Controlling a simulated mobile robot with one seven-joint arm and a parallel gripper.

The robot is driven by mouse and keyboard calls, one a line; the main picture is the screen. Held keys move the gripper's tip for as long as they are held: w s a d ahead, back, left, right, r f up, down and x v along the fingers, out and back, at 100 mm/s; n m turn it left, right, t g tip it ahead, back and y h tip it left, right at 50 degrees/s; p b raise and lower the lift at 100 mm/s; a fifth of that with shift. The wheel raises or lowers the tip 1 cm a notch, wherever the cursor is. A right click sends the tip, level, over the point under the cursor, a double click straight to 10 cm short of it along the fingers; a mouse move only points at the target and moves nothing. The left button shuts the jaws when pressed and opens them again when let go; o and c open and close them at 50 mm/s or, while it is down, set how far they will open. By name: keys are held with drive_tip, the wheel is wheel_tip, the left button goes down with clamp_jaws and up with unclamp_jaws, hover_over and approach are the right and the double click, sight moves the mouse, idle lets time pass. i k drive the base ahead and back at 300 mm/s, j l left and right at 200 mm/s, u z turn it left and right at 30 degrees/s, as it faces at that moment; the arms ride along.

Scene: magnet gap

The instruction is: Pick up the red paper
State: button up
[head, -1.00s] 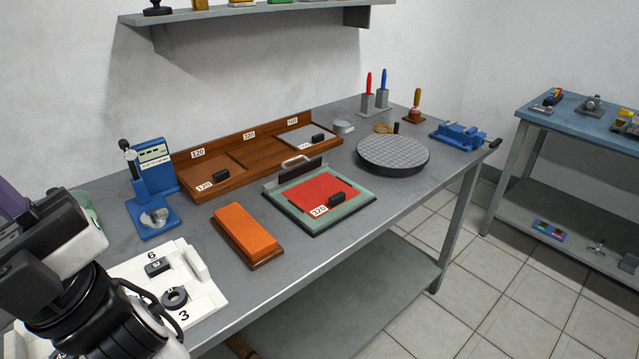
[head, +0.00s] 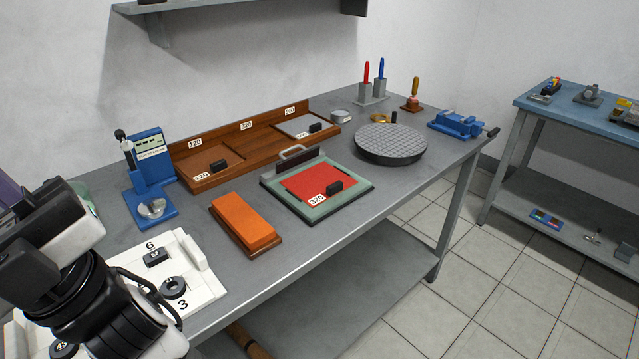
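The red paper (head: 312,184) lies flat on a green framed plate (head: 354,193) on the grey bench. A white label reading 320 (head: 317,201) and a small black block (head: 334,188) sit at its front edge. A dark bar with a metal handle (head: 292,160) stands along the plate's back edge. Part of my arm shows at the lower left, well apart from the paper. My gripper's fingertips cannot be made out there.
An orange block on a wooden base (head: 243,224) stands left of the plate, and a round grey gridded disc (head: 391,141) to its right. A wooden tray with compartments (head: 258,142) lies behind. A white numbered board (head: 205,285) is near my arm. Bare bench lies in front of the plate.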

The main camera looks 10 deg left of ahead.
sight(314, 186)
drive_tip(key=i+l, duration=0.2)
drive_tip(key=i, duration=0.2)
drive_tip(key=i+l, duration=0.15)
drive_tip(key=i, duration=0.3)
